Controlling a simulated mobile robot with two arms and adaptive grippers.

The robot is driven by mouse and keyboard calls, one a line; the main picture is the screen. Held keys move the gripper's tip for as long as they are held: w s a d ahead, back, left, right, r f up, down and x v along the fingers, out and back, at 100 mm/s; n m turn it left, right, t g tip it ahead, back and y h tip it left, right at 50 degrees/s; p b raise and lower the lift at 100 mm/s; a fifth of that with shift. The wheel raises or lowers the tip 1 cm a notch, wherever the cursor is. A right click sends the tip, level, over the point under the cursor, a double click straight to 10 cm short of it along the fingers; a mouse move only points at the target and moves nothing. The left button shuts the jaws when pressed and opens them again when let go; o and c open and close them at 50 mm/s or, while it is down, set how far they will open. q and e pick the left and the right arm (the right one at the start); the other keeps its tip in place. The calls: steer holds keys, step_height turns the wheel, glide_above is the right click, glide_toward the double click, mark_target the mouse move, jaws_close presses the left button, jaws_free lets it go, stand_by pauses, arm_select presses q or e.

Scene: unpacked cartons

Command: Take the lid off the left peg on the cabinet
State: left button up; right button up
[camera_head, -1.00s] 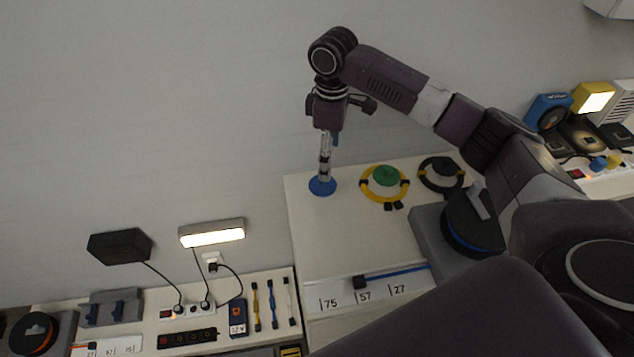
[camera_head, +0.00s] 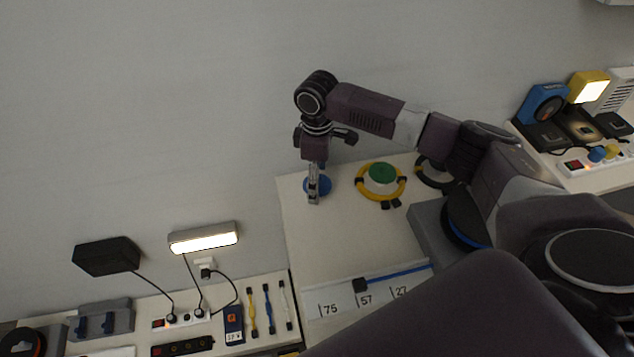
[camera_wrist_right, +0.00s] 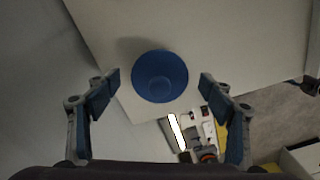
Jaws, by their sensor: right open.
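A round blue lid (camera_head: 323,184) sits at the back left corner of the white cabinet top (camera_head: 330,240). The peg under it is hidden. My right gripper (camera_head: 314,199) points down at the lid and covers part of it in the head view. In the right wrist view the blue lid (camera_wrist_right: 160,72) lies centred between my spread right fingers (camera_wrist_right: 159,82), with a round knob in its middle. The fingers are open, one on each side, and appear not to touch it. My left gripper is not in view.
A green lid (camera_head: 382,173) inside a yellow ring (camera_head: 364,193) sits to the right, with a dark ring (camera_head: 427,174) beyond. A blue slider bar (camera_head: 395,276) runs along the front. The wall stands close behind the blue lid. The cabinet's middle is clear.

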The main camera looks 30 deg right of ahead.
steer(key=shift+c, duration=0.2)
steer(key=c, duration=1)
steer(key=shift+o, duration=0.2)
